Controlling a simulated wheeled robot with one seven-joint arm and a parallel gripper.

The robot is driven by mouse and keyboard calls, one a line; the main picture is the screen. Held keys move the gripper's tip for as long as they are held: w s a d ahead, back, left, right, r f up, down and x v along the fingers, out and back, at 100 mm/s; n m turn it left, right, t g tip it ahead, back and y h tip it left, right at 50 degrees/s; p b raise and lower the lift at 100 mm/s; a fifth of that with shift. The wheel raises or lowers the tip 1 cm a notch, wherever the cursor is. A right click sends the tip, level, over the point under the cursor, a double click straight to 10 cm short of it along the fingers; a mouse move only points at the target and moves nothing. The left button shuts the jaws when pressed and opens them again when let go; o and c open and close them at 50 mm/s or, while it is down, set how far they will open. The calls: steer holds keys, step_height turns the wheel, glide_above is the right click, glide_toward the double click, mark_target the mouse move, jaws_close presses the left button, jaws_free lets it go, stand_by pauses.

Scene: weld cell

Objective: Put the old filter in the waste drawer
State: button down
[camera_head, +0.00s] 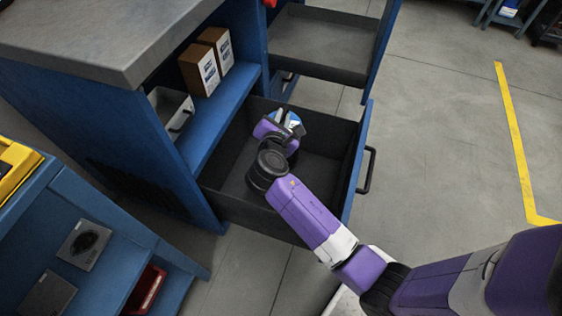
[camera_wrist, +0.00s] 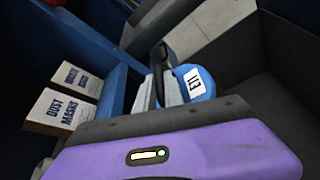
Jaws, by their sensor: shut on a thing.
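The old filter (camera_wrist: 198,82) is a blue round piece with a white label, partly hidden by my fingers. It also shows as a small blue and white patch in the head view (camera_head: 292,116). My gripper (camera_wrist: 166,85) is shut on it. In the head view my gripper (camera_head: 290,126) is inside the outline of an open dark drawer (camera_head: 322,172) with a blue front and a black handle. No label shows on this drawer. I cannot tell whether the filter touches the drawer's floor.
A second open drawer (camera_head: 312,42) lies beyond, at the top. Brown dust mask boxes (camera_head: 200,68) and a pale bin (camera_head: 170,110) stand on the blue shelf beside the drawer, under a grey worktop (camera_head: 90,35).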

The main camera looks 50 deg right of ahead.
step_height(320, 180, down, 16)
steer(key=b, duration=0.7)
steer(key=shift+w+f, duration=0.1)
steer(key=shift+f, duration=0.15)
steer(key=c, duration=1.5)
jaws_free()
steer(key=shift+f, duration=0.1)
steer(key=shift+o, duration=0.2)
steer(key=shift+r, duration=0.2)
steer(key=shift+s+a+r, duration=0.1)
steer(key=shift+s+a, duration=0.15)
steer(key=shift+a, duration=0.05)
steer(key=p+v, duration=0.4)
steer(key=v, duration=0.7)
